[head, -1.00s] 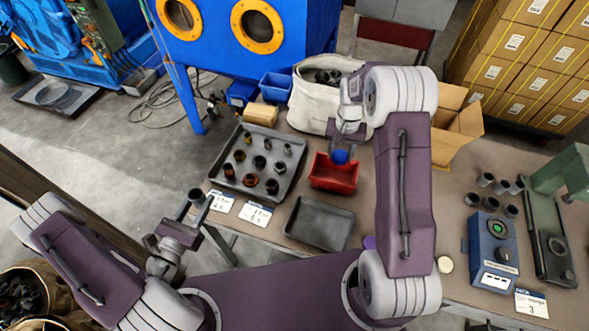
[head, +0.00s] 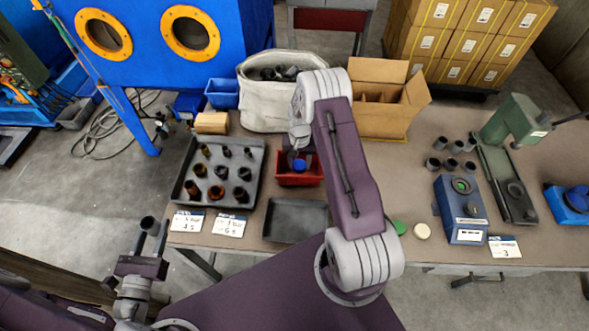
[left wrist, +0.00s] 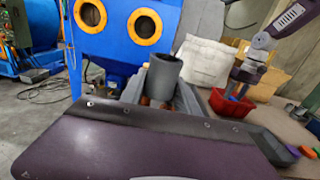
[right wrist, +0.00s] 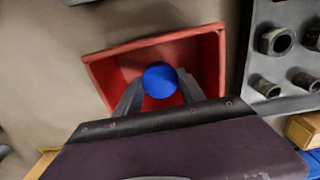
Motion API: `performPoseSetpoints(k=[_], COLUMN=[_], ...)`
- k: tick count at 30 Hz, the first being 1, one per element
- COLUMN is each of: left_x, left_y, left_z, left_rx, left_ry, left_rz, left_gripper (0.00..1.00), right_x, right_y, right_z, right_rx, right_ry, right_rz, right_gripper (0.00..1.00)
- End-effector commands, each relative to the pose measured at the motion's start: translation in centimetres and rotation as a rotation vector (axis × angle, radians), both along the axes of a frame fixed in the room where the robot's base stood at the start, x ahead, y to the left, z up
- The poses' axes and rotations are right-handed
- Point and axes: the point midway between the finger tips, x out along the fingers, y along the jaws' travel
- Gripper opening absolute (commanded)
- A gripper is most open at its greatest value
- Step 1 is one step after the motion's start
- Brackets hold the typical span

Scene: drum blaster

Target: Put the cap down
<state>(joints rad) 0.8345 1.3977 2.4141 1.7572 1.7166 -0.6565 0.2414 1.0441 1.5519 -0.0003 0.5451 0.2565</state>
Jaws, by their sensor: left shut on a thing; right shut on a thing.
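The round blue cap (right wrist: 160,79) is between the fingertips of my right gripper (right wrist: 158,90), which is shut on it. In the right wrist view it is over the inside of the red bin (right wrist: 205,48); whether it touches the bin floor I cannot tell. The cap also shows in the head view (head: 299,165), in front of the red bin's back wall. My left gripper (head: 149,233) is shut on a dark grey hollow cylinder (left wrist: 163,76), held upright in front of the table's left side.
A grey tray (head: 178,190) of several fittings stands left of the bin, and an empty dark tray (head: 295,220) in front. A white sack (head: 262,110) stands behind. Green (head: 399,227) and cream (head: 422,231) discs lie right of my right arm.

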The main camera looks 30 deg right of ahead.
Motion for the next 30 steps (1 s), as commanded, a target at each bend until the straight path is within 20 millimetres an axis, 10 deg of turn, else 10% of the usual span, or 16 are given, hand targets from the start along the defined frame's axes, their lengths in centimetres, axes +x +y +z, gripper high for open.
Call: performPoseSetpoints(k=[7,19,20,22,30], left_x=[0.0,0.0,0.0,0.0,0.0], left_y=[0.0,0.0,0.0,0.0,0.0], left_z=[0.5,0.0,0.0,0.1,0.1], left_rx=[0.0,0.0,0.0,0.0,0.0], left_ry=[-0.001,-0.001,-0.001,-0.001,-0.001], left_rz=[0.0,0.0,0.0,0.0,0.0], left_gripper=[0.0,0.0,0.0,0.0,0.0], right_x=[-0.1,0.0,0.0,0.0,0.0], right_y=[0.0,0.0,0.0,0.0,0.0], right_z=[-3.7,-4.6,-4.5,-4.4,-4.4], right_rx=[0.0,0.0,0.0,0.0,0.0], right_ry=[0.002,0.0,0.0,0.0,0.0], right_rz=[0.0,0.0,0.0,0.0,0.0], right_gripper=[0.06,0.06,0.49,0.68,0.68])
